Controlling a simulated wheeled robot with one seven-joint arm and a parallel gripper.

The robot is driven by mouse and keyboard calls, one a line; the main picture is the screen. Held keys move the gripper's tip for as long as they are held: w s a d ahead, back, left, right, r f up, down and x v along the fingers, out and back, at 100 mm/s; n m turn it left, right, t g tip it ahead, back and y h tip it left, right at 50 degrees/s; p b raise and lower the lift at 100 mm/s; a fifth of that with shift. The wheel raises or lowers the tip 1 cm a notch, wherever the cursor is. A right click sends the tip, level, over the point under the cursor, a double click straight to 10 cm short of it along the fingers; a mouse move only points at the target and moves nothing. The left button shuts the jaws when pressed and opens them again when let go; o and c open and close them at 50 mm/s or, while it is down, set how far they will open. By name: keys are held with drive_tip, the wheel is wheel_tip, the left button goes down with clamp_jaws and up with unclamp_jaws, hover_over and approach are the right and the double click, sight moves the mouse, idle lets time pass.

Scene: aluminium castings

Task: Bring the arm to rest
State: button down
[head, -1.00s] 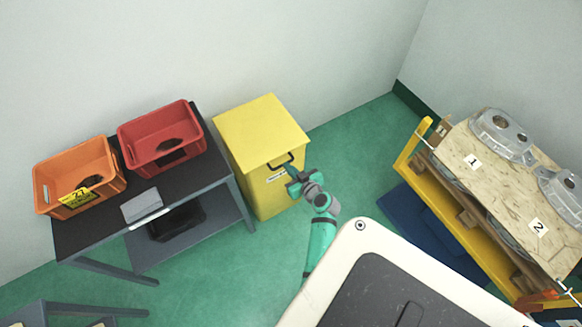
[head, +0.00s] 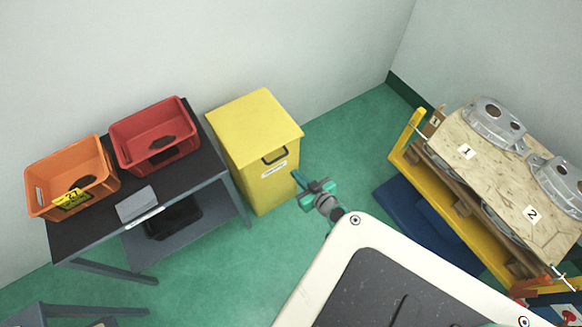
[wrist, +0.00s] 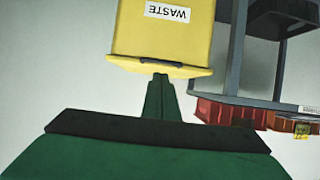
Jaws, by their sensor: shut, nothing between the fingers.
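My gripper (head: 299,180) is in front of the yellow waste bin (head: 258,130), a little right of its handle and apart from it in the head view. Its fingers are together and empty. In the wrist view the closed fingers (wrist: 160,88) point toward the yellow bin (wrist: 170,45), which appears upside down with its "WASTE" label. The arm is folded in close to my body, and most of its links are hidden behind my white-edged top.
A dark table (head: 95,228) at left carries an orange crate (head: 50,205) and a red crate (head: 125,150). At right a yellow-framed trolley (head: 440,215) bears several castings (head: 490,115). Green floor (head: 345,155) lies clear between bin and trolley.

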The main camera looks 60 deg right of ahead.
drive_tip(key=shift+s+a, duration=0.15)
drive_tip(key=shift+s, duration=0.45)
drive_tip(key=s+a+f+g, duration=0.1)
drive_tip(key=s+a+f, duration=0.1)
drive_tip(key=a, duration=2)
drive_tip(key=s+a+r+n+t+y, duration=0.2)
drive_tip(key=s+a+r, duration=0.2)
drive_tip(key=a+r, duration=0.5)
drive_tip(key=s+a+r+n+t+y, duration=0.2)
drive_tip(key=s+a+r, duration=0.3)
drive_tip(key=a+r, duration=0.5)
drive_tip(key=shift+s+a+r+n+y, duration=0.15)
drive_tip(key=shift+s+r+n+y, duration=0.15)
drive_tip(key=shift+r+y, duration=0.1)
